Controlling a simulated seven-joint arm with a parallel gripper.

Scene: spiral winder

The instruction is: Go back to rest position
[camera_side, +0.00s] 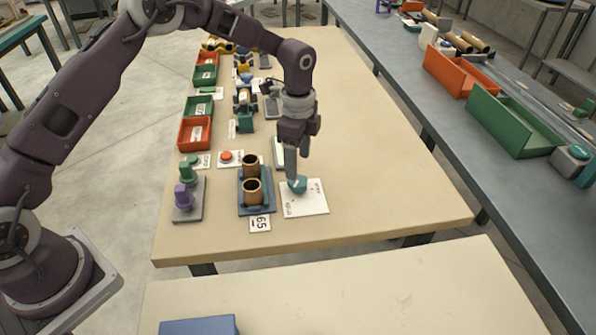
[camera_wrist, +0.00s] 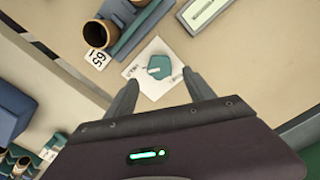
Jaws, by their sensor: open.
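My gripper (camera_side: 292,168) points down over a white printed card (camera_side: 312,203) near the front of the table. A small teal piece (camera_side: 298,184) lies on that card, close to the fingertips. In the wrist view my gripper (camera_wrist: 164,90) has its two fingers spread apart. The teal piece (camera_wrist: 159,67) shows between and just beyond the fingertips, with nothing clasped. In the side view the near finger hides part of the gap, so I cannot tell the exact height above the piece.
A blue holder (camera_side: 257,210) with two brown tubes (camera_side: 253,191) stands just left of the card. A grey base (camera_side: 187,213) with purple and green pegs is further left. Red and green bins (camera_side: 194,133) line the left edge. The table's right side (camera_side: 390,170) is clear.

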